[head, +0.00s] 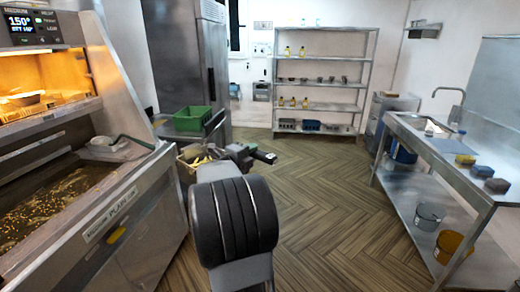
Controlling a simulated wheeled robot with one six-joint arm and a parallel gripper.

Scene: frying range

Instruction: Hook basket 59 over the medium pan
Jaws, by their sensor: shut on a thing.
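A fryer pan (60,200) of dark oil with floating golden bits fills the left side of the head view. The display above it shows 150°; its smaller text is hard to read. A basket (190,166) with pale fries in it is off the fryer's far right corner, low behind my arm. My gripper (240,154) is beside it, shut on what looks like its dark handle (265,157). My arm hides part of the basket and grip. I cannot read a number on the basket, so I cannot confirm it is 59.
A grey item with a green handle (115,147) rests at the fryer's far edge. A green crate (192,119) stands behind the basket. A steel table (425,140) is on the right and a shelf rack (320,82) at the back. The wooden floor (320,200) between is clear.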

